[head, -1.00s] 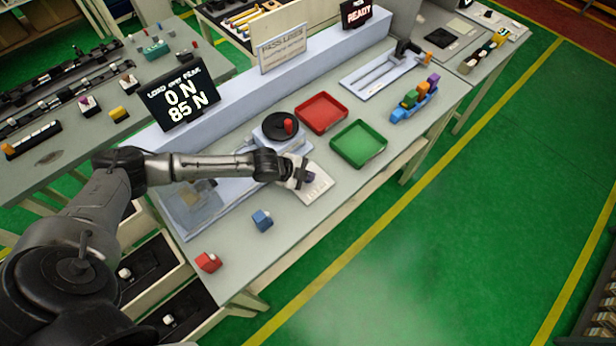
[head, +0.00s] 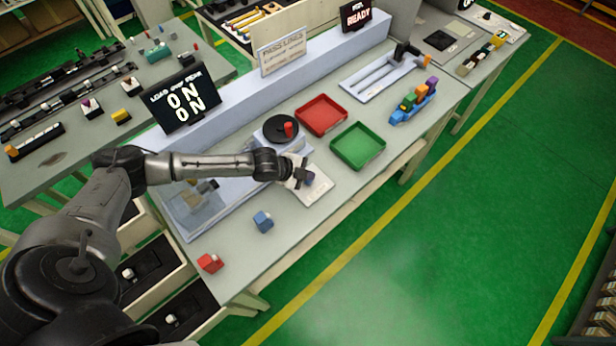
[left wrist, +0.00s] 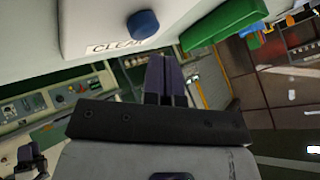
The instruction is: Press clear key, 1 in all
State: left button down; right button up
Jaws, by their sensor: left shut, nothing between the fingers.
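The clear key is a round blue button (left wrist: 143,24) on a white plate lettered "CLEAR" (left wrist: 115,46), in the left wrist view. In the head view the pale plate (head: 318,189) lies on the bench, partly covered by my gripper; the key cannot be told apart from the fingertips there. My left gripper (head: 307,179) is shut and empty, over the plate. In the left wrist view its dark fingers (left wrist: 165,68) appear close to the key, with a small gap. The load display (head: 182,105) reads 0 N on both lines. My right gripper is not in view.
A round black fixture with a red knob (head: 288,129) stands just behind my gripper. A red tray (head: 321,114) and a green tray (head: 358,146) lie to the right. A blue block (head: 263,221) and a red block (head: 210,263) sit near the front edge.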

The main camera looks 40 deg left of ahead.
aim_at(308, 182)
pick_arm(q)
jog(key=shift+r, duration=0.1)
notch_tip(308, 182, up, 5)
jog(key=p, duration=0.4)
jog(key=shift+p, duration=0.35)
dwell(0.5)
dwell(0.3)
